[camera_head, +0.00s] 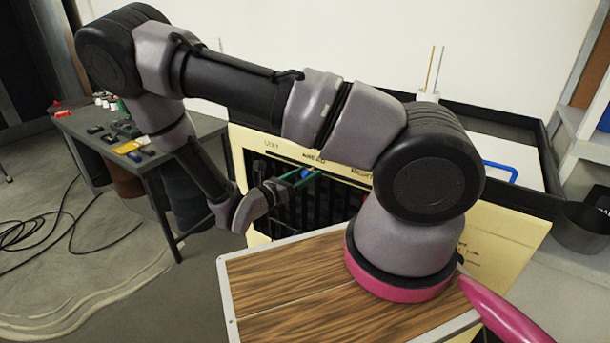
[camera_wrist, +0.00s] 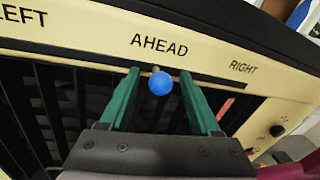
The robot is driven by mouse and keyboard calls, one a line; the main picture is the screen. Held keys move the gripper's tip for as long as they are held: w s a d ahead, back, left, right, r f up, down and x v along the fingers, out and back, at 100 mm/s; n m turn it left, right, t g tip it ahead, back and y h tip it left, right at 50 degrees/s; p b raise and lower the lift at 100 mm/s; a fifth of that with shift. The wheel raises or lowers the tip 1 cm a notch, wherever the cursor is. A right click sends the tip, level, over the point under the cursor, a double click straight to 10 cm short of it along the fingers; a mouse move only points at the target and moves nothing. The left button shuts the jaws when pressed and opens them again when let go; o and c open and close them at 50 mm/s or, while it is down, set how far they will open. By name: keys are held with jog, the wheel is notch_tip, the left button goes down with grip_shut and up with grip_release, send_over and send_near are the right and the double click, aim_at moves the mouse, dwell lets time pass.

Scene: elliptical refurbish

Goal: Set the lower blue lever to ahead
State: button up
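The blue lever's round knob (camera_wrist: 159,84) is in the wrist view, just below the word AHEAD on the cream panel (camera_wrist: 85,35). A short stem shows behind the knob. My gripper (camera_wrist: 159,73) has its two green fingers on either side of the knob, with a gap on both sides, so it is open around it. The lever's lower part is hidden.
The panel labels read LEFT, AHEAD and RIGHT above dark vertical bars (camera_head: 275,205). A black dial (camera_wrist: 277,130) is at the panel's right. A blue handle (camera_head: 500,169) stands behind my arm. A side table (camera_head: 190,135) with small items is at the left.

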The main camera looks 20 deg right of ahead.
jog(key=v, duration=1)
jog(key=shift+a, duration=0.35)
jog(key=shift+s+r, duration=0.15)
